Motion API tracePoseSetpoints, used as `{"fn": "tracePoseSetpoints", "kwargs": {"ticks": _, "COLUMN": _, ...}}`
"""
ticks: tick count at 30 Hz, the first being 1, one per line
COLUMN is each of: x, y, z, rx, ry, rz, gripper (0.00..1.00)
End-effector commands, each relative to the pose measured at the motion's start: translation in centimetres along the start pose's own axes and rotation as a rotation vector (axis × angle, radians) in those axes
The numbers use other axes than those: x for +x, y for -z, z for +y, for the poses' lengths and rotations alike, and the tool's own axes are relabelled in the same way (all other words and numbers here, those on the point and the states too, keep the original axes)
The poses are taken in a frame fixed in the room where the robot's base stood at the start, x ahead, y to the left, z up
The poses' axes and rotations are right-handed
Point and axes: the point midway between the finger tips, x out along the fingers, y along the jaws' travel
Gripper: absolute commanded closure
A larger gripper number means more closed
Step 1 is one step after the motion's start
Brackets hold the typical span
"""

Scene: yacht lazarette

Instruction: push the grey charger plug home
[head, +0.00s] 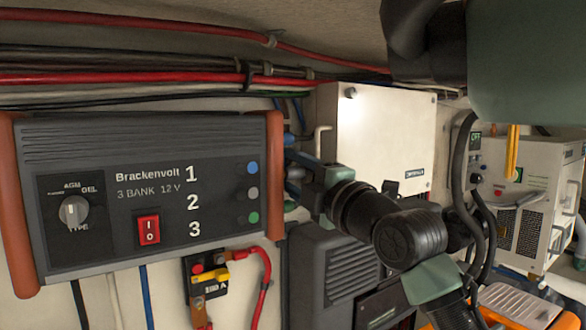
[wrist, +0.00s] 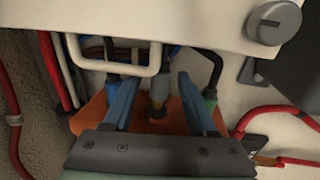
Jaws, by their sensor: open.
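The grey charger plug (wrist: 157,100) shows in the wrist view at the orange end (wrist: 90,117) of the charger, with its cable running up. How deep it sits I cannot tell. My gripper (wrist: 156,84) is open, one blue finger on each side of the plug, with no clear contact. A green-marked plug (wrist: 210,98) is just right of the right finger. A black cable (wrist: 111,70) runs down by the left finger.
A white box (head: 375,130) with a wire handle (wrist: 118,67) and a knob (wrist: 272,22) stands close by my gripper. Red and black cables (head: 130,78) run above the charger. A fuse block (head: 207,280) with a red cable is below.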

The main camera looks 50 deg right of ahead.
Motion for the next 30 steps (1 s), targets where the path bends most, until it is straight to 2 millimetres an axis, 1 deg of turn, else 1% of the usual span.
{"fn": "tracePoseSetpoints", "kwargs": {"ticks": 2, "x": -0.01, "y": 0.01, "z": -0.01, "rx": 0.000, "ry": 0.000, "rz": 0.000, "gripper": 0.43}}
{"fn": "tracePoseSetpoints", "kwargs": {"ticks": 3, "x": -0.02, "y": 0.00, "z": -0.01, "rx": 0.000, "ry": 0.000, "rz": 0.000, "gripper": 0.45}}
{"fn": "tracePoseSetpoints", "kwargs": {"ticks": 5, "x": -0.03, "y": 0.00, "z": 0.00, "rx": 0.000, "ry": 0.000, "rz": 0.000, "gripper": 0.55}}
{"fn": "tracePoseSetpoints", "kwargs": {"ticks": 9, "x": -0.04, "y": 0.00, "z": 0.01, "rx": 0.000, "ry": 0.000, "rz": 0.000, "gripper": 0.81}}
{"fn": "tracePoseSetpoints", "kwargs": {"ticks": 11, "x": -0.04, "y": 0.00, "z": 0.01, "rx": 0.000, "ry": 0.000, "rz": 0.000, "gripper": 0.91}}
{"fn": "tracePoseSetpoints", "kwargs": {"ticks": 12, "x": -0.05, "y": -0.01, "z": 0.02, "rx": 0.000, "ry": 0.000, "rz": 0.000, "gripper": 0.99}}
{"fn": "tracePoseSetpoints", "kwargs": {"ticks": 13, "x": -0.05, "y": -0.01, "z": 0.01, "rx": 0.000, "ry": 0.000, "rz": 0.000, "gripper": 1.00}}
{"fn": "tracePoseSetpoints", "kwargs": {"ticks": 30, "x": -0.05, "y": -0.02, "z": 0.01, "rx": 0.001, "ry": 0.000, "rz": 0.000, "gripper": 1.00}}
